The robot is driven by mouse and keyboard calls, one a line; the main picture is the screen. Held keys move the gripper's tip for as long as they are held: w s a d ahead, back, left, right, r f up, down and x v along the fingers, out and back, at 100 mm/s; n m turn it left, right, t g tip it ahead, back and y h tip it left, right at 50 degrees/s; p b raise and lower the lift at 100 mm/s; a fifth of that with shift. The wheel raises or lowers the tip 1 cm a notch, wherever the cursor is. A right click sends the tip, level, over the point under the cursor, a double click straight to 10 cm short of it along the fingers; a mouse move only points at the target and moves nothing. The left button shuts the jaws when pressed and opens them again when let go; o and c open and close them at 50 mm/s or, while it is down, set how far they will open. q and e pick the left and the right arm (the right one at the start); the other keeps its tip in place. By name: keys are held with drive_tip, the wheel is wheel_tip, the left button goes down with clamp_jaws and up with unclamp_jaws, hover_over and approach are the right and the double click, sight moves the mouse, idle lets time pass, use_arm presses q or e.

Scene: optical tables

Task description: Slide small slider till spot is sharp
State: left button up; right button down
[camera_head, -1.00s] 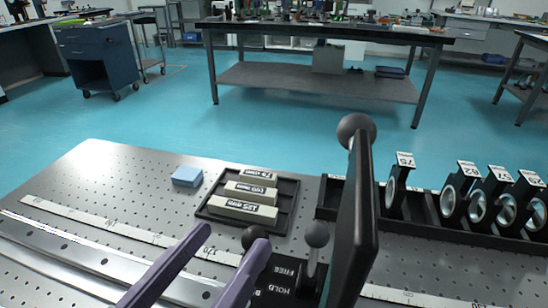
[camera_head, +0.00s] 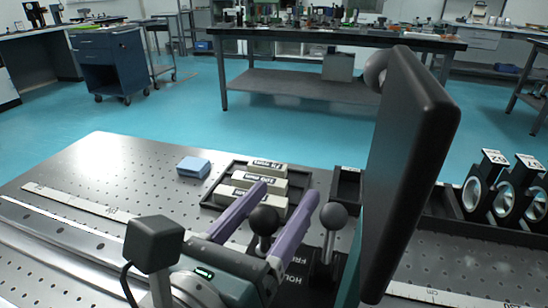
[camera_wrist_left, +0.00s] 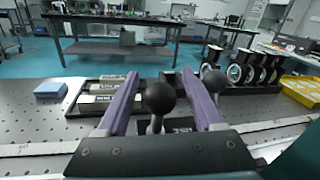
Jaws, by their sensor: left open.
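My left gripper (camera_head: 287,190) is open, its two purple fingers reaching forward over the optical table. A dark ball knob (camera_head: 264,220) on a short lever stands between the fingers; in the left wrist view the knob (camera_wrist_left: 159,97) also sits between them, with gaps on both sides. A second, greyer ball knob (camera_head: 333,216) stands just right of the right finger, by a black plate (camera_head: 300,275) with partly hidden FREE and HOLD lettering. A large dark panel (camera_head: 408,175) rises at right. I cannot make out a small slider or a light spot.
A black tray (camera_head: 211,205) of labelled blocks lies ahead of the fingers. A blue block (camera_head: 193,167) lies left of it. Lens holders (camera_head: 505,185) stand in a rack at right.

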use_arm(q)
drive_tip(key=shift+w+d, duration=0.15)
drive_tip(key=shift+w, duration=0.1)
clamp_jaws()
idle(0.4)
idle(0.9)
